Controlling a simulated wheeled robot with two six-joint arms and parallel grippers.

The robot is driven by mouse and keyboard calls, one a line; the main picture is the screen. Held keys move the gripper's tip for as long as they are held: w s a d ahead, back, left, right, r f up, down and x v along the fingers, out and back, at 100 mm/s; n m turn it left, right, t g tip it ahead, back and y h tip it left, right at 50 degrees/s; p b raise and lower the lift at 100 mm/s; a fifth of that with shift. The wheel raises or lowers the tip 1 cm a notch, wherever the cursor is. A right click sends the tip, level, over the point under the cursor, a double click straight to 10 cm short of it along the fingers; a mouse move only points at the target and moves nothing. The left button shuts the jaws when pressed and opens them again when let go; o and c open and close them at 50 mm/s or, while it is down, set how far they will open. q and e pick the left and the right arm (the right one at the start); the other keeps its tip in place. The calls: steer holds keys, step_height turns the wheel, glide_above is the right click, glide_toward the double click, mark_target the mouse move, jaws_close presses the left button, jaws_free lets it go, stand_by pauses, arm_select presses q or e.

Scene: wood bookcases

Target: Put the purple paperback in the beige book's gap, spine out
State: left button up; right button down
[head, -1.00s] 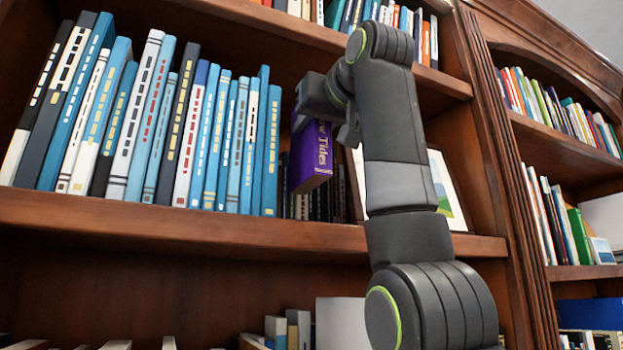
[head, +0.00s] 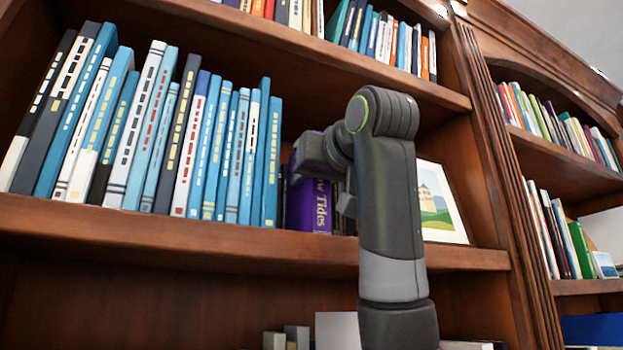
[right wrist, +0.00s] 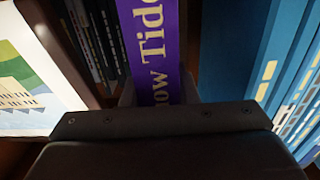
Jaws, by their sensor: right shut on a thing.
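The purple paperback (head: 309,206) stands upright on the middle shelf, or just above it, right of the row of blue books. Its spine faces out and shows "Tides". My right gripper (head: 318,158) is shut on it near its upper part. In the right wrist view the paperback (right wrist: 150,45) rises from between the fingers, with a blue book (right wrist: 228,60) to one side and dark books (right wrist: 93,40) to the other. I cannot tell whether its bottom touches the shelf. No beige book is clearly visible by the gap. My left gripper is not in view.
A row of blue, white and dark books (head: 150,125) fills the shelf (head: 150,232) to the left. A framed picture (head: 440,205) leans to the right, close to my right arm. The shelf above (head: 300,45) overhangs the arm.

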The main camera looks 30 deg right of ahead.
steer(key=shift+s+r, duration=0.1)
steer(key=shift+s, duration=0.1)
steer(key=shift+s+a, duration=0.1)
steer(key=c, duration=1.5)
jaws_free()
steer(key=o, duration=0.4)
steer(key=shift+f, duration=0.2)
steer(key=s+b, duration=0.2)
steer(key=s, duration=0.2)
steer(key=s+b, duration=0.1)
steer(key=s, duration=0.3)
steer(key=s+b, duration=0.2)
steer(key=s, duration=0.1)
steer(key=shift+s+a+r+b, duration=0.2)
steer(key=shift+s+a+b, duration=0.15)
steer(key=shift+s, duration=0.05)
